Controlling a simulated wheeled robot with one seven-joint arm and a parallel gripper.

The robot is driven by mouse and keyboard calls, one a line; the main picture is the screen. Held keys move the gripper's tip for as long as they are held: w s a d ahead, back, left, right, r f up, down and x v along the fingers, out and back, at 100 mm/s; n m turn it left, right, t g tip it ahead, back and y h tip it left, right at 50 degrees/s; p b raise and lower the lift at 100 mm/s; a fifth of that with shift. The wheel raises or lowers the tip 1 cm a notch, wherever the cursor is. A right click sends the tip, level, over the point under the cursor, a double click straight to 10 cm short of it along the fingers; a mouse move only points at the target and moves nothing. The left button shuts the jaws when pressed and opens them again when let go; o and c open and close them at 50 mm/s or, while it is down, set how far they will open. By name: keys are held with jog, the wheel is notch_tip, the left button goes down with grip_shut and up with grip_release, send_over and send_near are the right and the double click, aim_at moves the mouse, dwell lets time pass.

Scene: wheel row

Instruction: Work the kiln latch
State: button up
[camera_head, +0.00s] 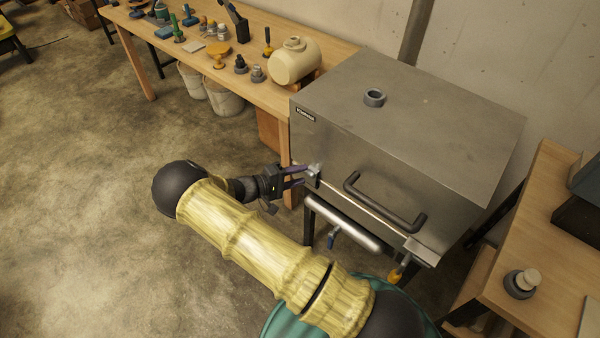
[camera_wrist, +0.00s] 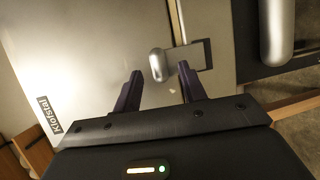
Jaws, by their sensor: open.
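The kiln is a grey steel box (camera_head: 400,125) with a dark bar handle (camera_head: 385,205) on its front. A small silver latch (camera_head: 314,172) sits at the left end of the seam below the lid. My gripper (camera_head: 303,175) is open at the latch. In the wrist view its two purple fingers (camera_wrist: 160,72) stand on either side of the knob's lower end, with a gap showing on both sides. I cannot tell how deep the knob lies between them.
A silver bar (camera_head: 340,222) runs along the kiln's lower front, right of my gripper. A wooden workbench (camera_head: 180,60) with tools and a cream tank (camera_head: 294,62) stands behind left. Another wooden table (camera_head: 550,220) stands right.

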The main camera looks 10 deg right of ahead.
jog(key=shift+d+f, duration=0.15)
jog(key=shift+d, duration=0.6)
jog(key=shift+a, duration=0.1)
grip_shut()
jog(key=shift+a+f, duration=0.1)
